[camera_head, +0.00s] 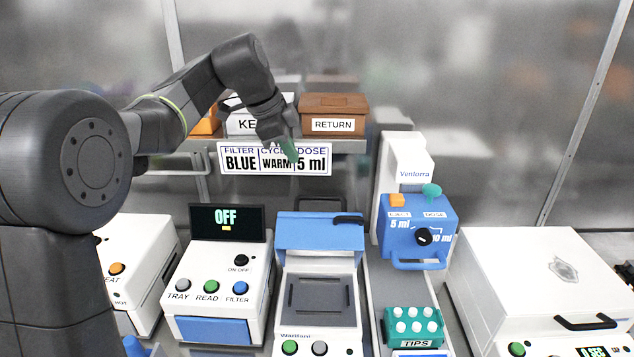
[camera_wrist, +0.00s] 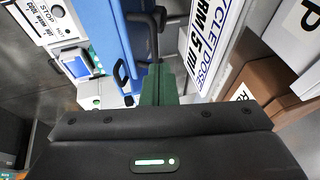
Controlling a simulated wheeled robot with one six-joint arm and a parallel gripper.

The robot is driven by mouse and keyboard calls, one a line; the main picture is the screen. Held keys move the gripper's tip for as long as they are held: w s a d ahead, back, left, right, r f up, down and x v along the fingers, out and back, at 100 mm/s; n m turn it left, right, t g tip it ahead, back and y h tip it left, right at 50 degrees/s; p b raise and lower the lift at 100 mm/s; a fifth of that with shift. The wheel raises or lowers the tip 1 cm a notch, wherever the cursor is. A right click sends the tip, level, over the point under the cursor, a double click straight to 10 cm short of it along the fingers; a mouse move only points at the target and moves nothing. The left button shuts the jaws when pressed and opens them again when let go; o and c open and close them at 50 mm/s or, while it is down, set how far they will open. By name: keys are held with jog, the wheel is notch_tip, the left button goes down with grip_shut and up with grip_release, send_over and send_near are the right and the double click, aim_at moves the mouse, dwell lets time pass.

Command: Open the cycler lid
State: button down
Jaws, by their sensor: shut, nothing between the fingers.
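The cycler (camera_head: 318,327) is the white machine in the middle of the bench in the head view, with a green and a grey button on its front. Its blue lid (camera_head: 312,236) appears raised at the back, with a black handle (camera_head: 348,218) at its upper right. A dark recessed plate (camera_head: 320,300) lies bare in front of the lid. My gripper (camera_head: 291,152) is above and behind the lid, in front of the sign. In the wrist view the green fingers (camera_wrist: 158,84) are together and empty. The blue lid (camera_wrist: 104,32) and its handle (camera_wrist: 151,20) show just beyond them; contact cannot be told.
A sign (camera_head: 275,159) reading BLUE, WARM, 5 ml hangs behind my gripper. A brown RETURN box (camera_head: 333,114) sits on the shelf. A blue and white dispenser (camera_head: 415,228) and teal tips rack (camera_head: 411,326) stand right; an OFF-screen reader (camera_head: 216,290) stands left.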

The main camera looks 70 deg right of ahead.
jog(key=w+a+f+n+t+h+b, duration=0.1)
jog(key=w+f+n+t+h+b, duration=0.3)
jog(key=w+t, duration=0.3)
jog(key=m+g+h+b, duration=0.5)
jog(key=m+g+h, duration=0.3)
jog(key=m+g, duration=0.35)
send_near(358, 220)
jog(key=shift+m+t, duration=0.25)
jog(key=shift+m, duration=0.1)
jog(key=shift+p+x, duration=0.3)
jog(key=shift+x, duration=2.6)
jog(key=shift+s+r, duration=0.1)
jog(key=shift+s, duration=0.05)
